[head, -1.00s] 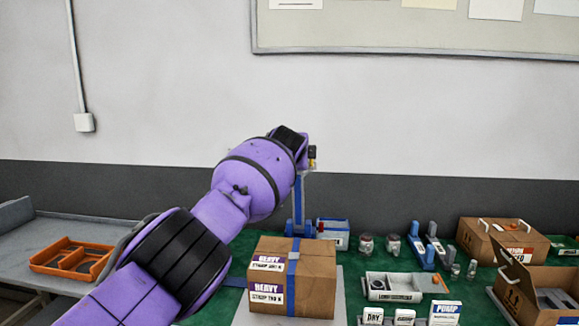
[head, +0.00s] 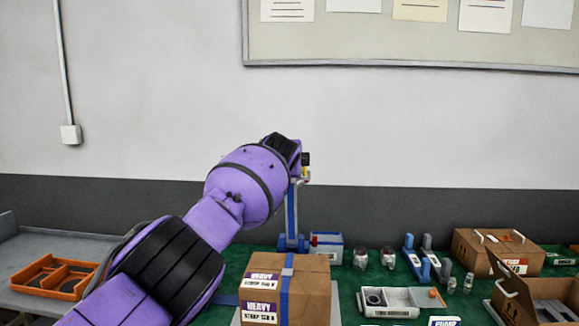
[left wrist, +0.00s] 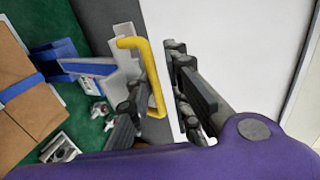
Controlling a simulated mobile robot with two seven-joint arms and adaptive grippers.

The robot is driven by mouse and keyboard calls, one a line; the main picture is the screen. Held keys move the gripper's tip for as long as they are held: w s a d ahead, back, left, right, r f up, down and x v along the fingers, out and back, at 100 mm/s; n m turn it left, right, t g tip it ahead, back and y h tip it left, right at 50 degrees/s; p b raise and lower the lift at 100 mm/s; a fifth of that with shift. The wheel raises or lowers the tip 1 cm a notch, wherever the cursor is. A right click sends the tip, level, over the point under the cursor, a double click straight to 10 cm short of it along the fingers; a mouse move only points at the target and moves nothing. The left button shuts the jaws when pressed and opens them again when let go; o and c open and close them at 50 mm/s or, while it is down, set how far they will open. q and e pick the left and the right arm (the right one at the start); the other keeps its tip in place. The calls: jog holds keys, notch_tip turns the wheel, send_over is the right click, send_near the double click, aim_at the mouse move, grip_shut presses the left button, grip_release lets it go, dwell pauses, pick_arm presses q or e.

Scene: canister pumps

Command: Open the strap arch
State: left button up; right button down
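The strap arch (head: 291,216) stands at the back of the green mat behind the box, with a blue upright and a grey arm at its top. Its yellow handle (left wrist: 130,43) shows large in the left wrist view. My left gripper (left wrist: 158,88) is at the top of the arch. Its dark fingers are apart, with part of the handle between them; I cannot tell whether they touch it. In the head view my purple wrist hides most of the gripper. The cardboard box (head: 258,308), labelled HEAVY, has a blue strap (head: 286,280) over it. My right gripper is not in view.
A blue and white container (head: 328,247) stands right of the arch, with jars (head: 361,258) and blue brackets (head: 413,258) beyond. A grey tray (head: 402,301) and cardboard boxes (head: 497,250) are at right. An orange tray (head: 54,275) is at far left.

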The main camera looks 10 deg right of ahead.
pick_arm(q)
jog(key=shift+f, duration=0.1)
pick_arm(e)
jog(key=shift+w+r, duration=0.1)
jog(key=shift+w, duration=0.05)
pick_arm(q)
jog(key=shift+s, duration=0.2)
jog(key=shift+v, duration=1)
jog(key=v, duration=0.9)
jog(key=shift+s+a+r, duration=0.2)
jog(key=shift+r, duration=0.05)
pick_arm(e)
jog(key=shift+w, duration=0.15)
